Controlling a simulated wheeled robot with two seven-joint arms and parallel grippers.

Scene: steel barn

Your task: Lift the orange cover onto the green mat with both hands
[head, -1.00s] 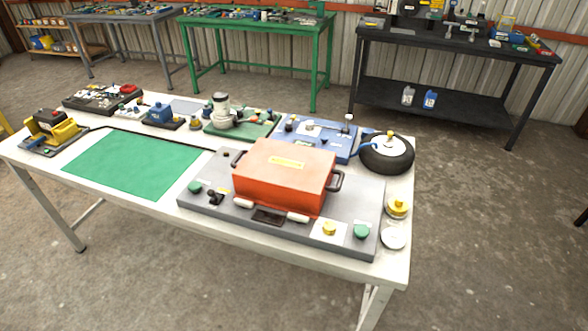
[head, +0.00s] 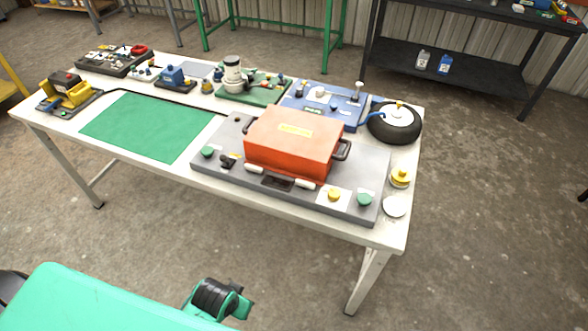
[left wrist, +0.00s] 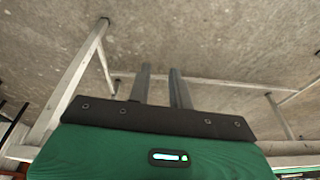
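The orange cover (head: 295,140) is a box-shaped lid with a yellow label on top and a dark handle at each end. It rests on the grey base plate (head: 225,181) at the right part of the white table. The flat green mat (head: 150,125) lies bare on the table to the left of the plate. My left gripper (left wrist: 159,68) shows in the left wrist view, with its two fingers apart and nothing between them. The floor and table legs are beyond it; the cover is not in that view. My right gripper is in neither view.
The plate carries green and yellow knobs (head: 334,195) along its front. A black wheel-like ring (head: 393,124), a blue board (head: 325,103) and a dark green board (head: 268,93) stand behind. A yellow device (head: 70,92) is left of the mat. Floor before the table is clear.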

